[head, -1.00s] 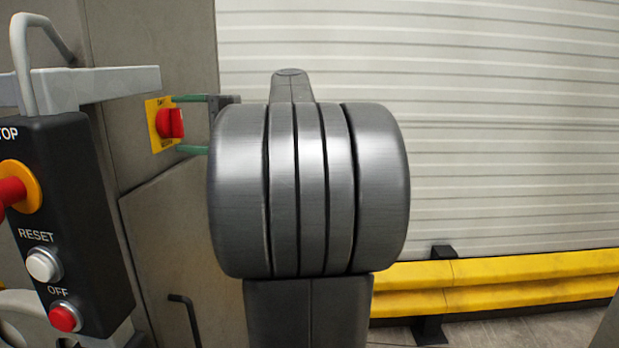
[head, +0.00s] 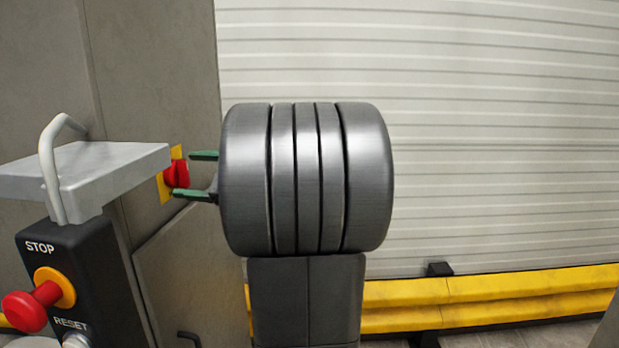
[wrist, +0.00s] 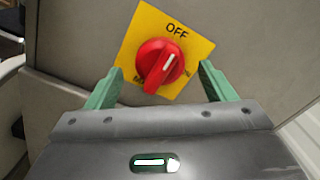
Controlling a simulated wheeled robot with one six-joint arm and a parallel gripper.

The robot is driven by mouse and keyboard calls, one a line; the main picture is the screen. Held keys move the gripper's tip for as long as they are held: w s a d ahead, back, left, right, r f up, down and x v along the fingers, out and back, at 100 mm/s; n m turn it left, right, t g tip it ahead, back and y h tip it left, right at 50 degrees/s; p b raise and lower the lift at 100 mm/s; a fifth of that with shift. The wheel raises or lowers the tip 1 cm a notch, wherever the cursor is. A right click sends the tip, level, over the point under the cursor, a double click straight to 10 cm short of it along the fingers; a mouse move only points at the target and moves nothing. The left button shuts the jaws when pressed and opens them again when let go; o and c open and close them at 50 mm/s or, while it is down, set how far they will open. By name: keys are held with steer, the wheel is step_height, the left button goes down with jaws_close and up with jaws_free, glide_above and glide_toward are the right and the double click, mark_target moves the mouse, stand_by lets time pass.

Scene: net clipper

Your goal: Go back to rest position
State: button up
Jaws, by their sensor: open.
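My gripper (head: 197,175) shows at the left of my large grey arm joint in the head view. Its two green fingers are apart, one above the other, pointing left towards the red rotary switch (head: 178,174) on its yellow plate. In the wrist view, the open green fingers (wrist: 157,88) stand on either side of the red knob (wrist: 159,65). The knob's white mark points up and right on the yellow plate (wrist: 195,45), marked OFF at the top. No contact between fingers and knob shows. The lower lettering is partly hidden.
A black control box (head: 75,265) with a red STOP button (head: 28,310) and a grey top plate stands at the lower left. The grey cabinet (head: 150,70) carries the switch. A yellow guard rail (head: 480,290) runs before a pale slatted shutter (head: 480,130).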

steer(key=m+p, duration=0.2)
steer(key=m, duration=0.1)
steer(key=shift+r, duration=0.2)
steer(key=m+p, duration=0.2)
steer(key=shift+f+m, duration=0.15)
steer(key=shift+m, duration=0.15)
steer(key=shift+f, duration=0.1)
